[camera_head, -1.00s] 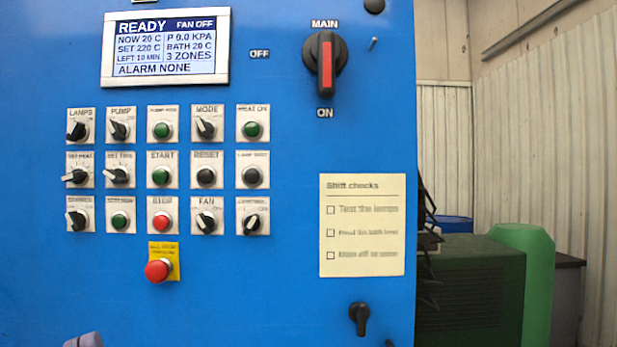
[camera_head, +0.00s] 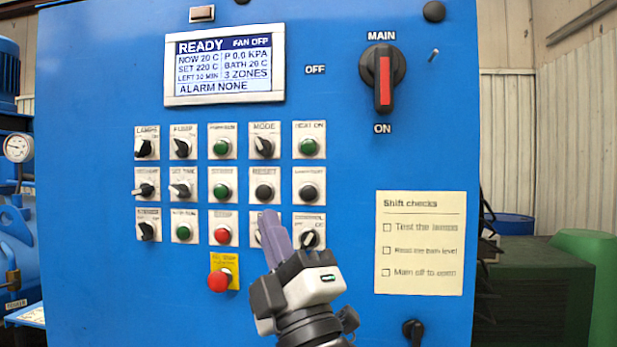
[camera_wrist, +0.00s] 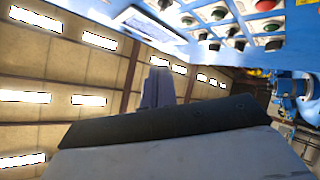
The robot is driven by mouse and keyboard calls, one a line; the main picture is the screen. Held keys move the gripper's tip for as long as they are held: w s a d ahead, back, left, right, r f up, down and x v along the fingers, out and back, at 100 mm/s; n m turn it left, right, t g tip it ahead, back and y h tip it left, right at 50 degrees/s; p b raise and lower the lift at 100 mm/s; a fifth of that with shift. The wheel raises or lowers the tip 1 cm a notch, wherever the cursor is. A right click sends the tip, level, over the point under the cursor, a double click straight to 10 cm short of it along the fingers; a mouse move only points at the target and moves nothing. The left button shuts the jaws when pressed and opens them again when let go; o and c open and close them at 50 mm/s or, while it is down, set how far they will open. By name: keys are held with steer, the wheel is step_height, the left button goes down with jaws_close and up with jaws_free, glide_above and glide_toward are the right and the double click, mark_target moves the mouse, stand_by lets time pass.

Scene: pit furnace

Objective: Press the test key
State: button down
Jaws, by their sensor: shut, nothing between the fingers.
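The blue panel (camera_head: 340,250) carries rows of keys and knobs. The lamp test key looks to be the black round button (camera_head: 308,192) at the right end of the middle row; its label is blurred. My gripper (camera_head: 274,226) is shut and empty, its purple-grey fingers pointing up at the panel, below and left of that button. The fingers hide most of the fan knob in the bottom row. In the wrist view the fingers (camera_wrist: 158,88) show at centre, with the panel's keys along the top right. I cannot tell how far the tips are from the panel.
A red emergency button (camera_head: 220,280) on a yellow plate sits left of my gripper. The display (camera_head: 225,65) reads READY, ALARM NONE. The red-handled main switch (camera_head: 384,78) points down to ON. A checklist note (camera_head: 420,242) is at the right.

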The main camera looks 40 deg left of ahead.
mark_target(311, 200)
steer(key=w+r+n+h, duration=0.1)
steer(key=w, duration=0.1)
steer(key=w+d+r+n+t+h+p, duration=0.1)
steer(key=w+n+h, duration=0.1)
steer(key=shift+r+h, duration=0.3)
steer(key=shift+r, duration=0.05)
steer(key=shift+w+a, duration=0.75)
steer(key=shift+w, duration=0.5)
steer(key=shift+w+a, duration=0.8)
steer(key=shift+w, duration=0.4)
steer(key=shift+w+a, duration=0.75)
steer(key=shift+w, duration=0.5)
steer(key=shift+w+a, duration=0.2)
steer(key=shift+w, duration=0.15)
